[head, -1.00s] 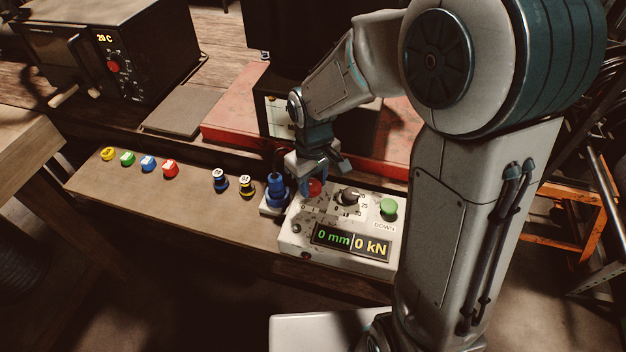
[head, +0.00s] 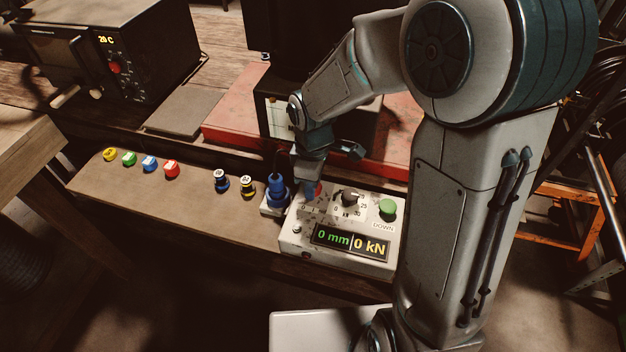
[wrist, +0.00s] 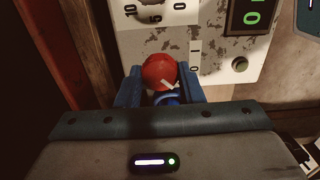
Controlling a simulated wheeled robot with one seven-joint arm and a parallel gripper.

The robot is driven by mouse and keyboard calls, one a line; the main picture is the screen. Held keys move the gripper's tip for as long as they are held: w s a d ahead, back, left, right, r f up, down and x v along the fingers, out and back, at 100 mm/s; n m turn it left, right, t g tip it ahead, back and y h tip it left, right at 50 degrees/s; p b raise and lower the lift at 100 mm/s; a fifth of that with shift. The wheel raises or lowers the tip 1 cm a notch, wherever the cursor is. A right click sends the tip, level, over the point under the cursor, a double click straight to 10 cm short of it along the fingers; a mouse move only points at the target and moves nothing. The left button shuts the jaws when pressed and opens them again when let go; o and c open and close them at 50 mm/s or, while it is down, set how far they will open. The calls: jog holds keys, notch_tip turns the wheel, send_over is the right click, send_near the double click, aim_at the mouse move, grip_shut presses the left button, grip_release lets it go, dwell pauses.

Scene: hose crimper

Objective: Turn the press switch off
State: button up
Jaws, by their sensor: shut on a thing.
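The press control box (head: 295,243) is a worn off-white unit with a display reading "0 mm" and "0 kN". Its red switch knob (wrist: 159,70), with a white mark, sits between the two blue fingers of my gripper (wrist: 159,88) in the wrist view. My gripper (head: 314,189) is shut on this knob at the box's upper left corner in the head view. There the fingers hide most of the knob (head: 319,187).
A dark dial (head: 349,197) and a green DOWN button (head: 387,207) are close by on the box. A blue plug (head: 277,190) stands just left. Two dark-and-light capped pieces (head: 247,186) and several coloured buttons (head: 171,170) line the bench further left. The red press base (head: 232,123) lies behind.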

jog(key=shift+r, duration=0.1)
jog(key=o, duration=1)
notch_tip(320, 180, up, 14)
jog(key=shift+b, duration=0.3)
jog(key=s+d+f+m+t, duration=0.1)
jog(key=s+d+m+t, duration=0.2)
jog(key=s+d+m, duration=0.8)
jog(key=s+m, duration=0.2)
jog(key=m, duration=0.1)
jog(key=shift+d+f, duration=0.25)
jog(key=shift+d, duration=0.15)
